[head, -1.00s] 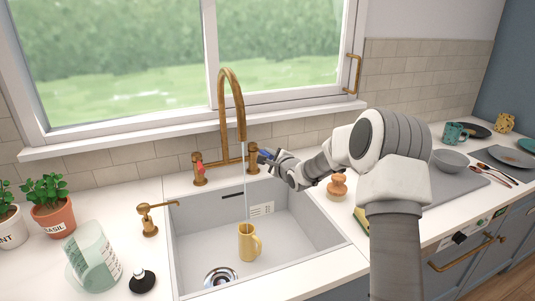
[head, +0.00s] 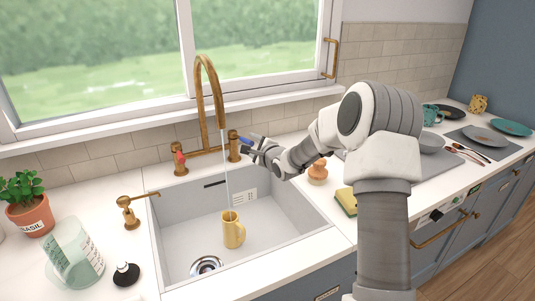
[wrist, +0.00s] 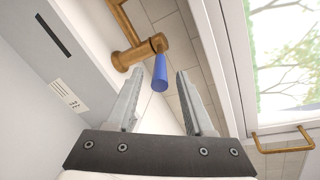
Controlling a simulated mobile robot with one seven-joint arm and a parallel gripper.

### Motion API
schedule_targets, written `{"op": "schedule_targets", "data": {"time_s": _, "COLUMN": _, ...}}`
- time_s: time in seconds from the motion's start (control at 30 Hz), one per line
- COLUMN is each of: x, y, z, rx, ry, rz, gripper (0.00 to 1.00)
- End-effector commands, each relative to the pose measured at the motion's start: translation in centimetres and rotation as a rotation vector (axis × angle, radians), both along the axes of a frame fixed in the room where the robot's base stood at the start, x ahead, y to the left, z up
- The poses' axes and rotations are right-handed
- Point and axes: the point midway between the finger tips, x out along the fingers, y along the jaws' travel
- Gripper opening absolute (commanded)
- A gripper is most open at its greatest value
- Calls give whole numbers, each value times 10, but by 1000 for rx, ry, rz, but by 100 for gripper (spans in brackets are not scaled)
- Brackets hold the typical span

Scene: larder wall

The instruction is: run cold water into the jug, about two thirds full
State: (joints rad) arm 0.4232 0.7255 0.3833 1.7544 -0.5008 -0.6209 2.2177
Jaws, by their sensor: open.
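A yellow jug (head: 233,231) with a handle stands upright in the sink (head: 188,246) under the brass tap (head: 207,90). A thin stream of water runs from the spout down into its mouth. The water level inside cannot be made out. The blue-tipped cold lever (head: 245,140) is at the right of the tap, and a red-marked lever (head: 180,157) is at the left. My gripper (head: 257,147) is open at the blue lever. In the wrist view the blue lever (wrist: 160,72) shows between the spread fingertips of my gripper (wrist: 158,82), with gaps on both sides.
A clear measuring jug (head: 75,255) and a black stopper (head: 126,274) stand left of the sink. A brass soap dispenser (head: 130,213) is at the sink's left edge. A sponge (head: 346,201) and a wooden-handled brush (head: 317,172) lie to the right. The window (head: 110,65) is behind.

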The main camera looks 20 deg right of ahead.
Motion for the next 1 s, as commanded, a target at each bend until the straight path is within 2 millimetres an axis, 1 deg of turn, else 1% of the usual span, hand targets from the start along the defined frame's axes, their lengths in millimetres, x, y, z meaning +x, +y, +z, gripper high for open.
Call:
{"op": "schedule_targets", "data": {"time_s": 0.03, "x": -9, "y": -4, "z": 3, "rx": 0, "ry": 0, "rz": -2, "gripper": 53}}
{"op": "schedule_targets", "data": {"time_s": 0.4, "x": -80, "y": -20, "z": 20, "rx": -1, "ry": 1, "rz": -3, "gripper": 53}}
{"op": "schedule_targets", "data": {"time_s": 0.6, "x": -114, "y": -27, "z": 27, "rx": -1, "ry": 1, "rz": -2, "gripper": 53}}
{"op": "schedule_targets", "data": {"time_s": 0.7, "x": -127, "y": -30, "z": 30, "rx": -1, "ry": -1, "rz": -1, "gripper": 53}}
{"op": "schedule_targets", "data": {"time_s": 0.8, "x": -134, "y": -32, "z": 31, "rx": 0, "ry": 0, "rz": -1, "gripper": 53}}
{"op": "schedule_targets", "data": {"time_s": 1.0, "x": -139, "y": -32, "z": 31, "rx": 1, "ry": 1, "rz": 1, "gripper": 53}}
